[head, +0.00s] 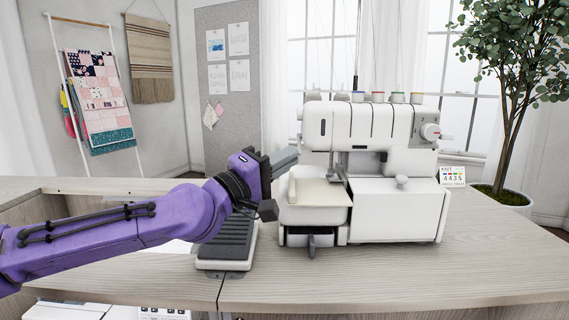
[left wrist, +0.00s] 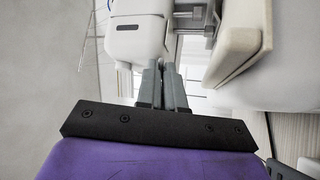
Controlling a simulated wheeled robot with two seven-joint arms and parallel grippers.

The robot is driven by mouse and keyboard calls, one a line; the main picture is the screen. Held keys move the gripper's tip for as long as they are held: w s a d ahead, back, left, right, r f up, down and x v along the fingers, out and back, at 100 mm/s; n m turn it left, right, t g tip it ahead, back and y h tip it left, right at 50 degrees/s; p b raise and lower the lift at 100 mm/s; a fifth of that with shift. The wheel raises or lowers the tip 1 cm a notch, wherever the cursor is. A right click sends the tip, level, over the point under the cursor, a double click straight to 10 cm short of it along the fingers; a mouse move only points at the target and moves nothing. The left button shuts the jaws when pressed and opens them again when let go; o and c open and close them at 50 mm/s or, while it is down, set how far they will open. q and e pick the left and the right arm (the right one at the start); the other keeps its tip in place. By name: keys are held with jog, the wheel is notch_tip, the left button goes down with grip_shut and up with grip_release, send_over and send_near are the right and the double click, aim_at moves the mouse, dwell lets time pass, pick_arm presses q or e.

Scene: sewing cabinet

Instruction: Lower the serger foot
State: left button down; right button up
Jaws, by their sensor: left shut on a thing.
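The white serger (head: 370,125) stands on the wooden cabinet top, its needle and foot area (head: 337,178) open to the left above a cream cloth plate (head: 320,193). In the left wrist view grey metal parts of the foot area (left wrist: 193,18) show at the top. My left gripper (left wrist: 161,66) reaches in beside the machine's left side, its two fingers close together with their tips against the white housing. It is shut on a small part, seemingly the foot lever, which the fingers hide. Whether the foot is up or down is unclear.
A black foot pedal (head: 228,240) lies left of the serger, under my left forearm. A small number card (head: 453,176) stands at its right. The front cabinet top (head: 400,275) is clear. A potted plant (head: 500,195) stands behind right.

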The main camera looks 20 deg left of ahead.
pick_arm(q)
jog(key=c, duration=1.3)
grip_release()
jog(key=shift+w, duration=0.1)
jog(key=shift+o, duration=0.2)
jog(key=p+v, duration=0.4)
jog(key=v, duration=0.6)
jog(key=shift+s, duration=0.25)
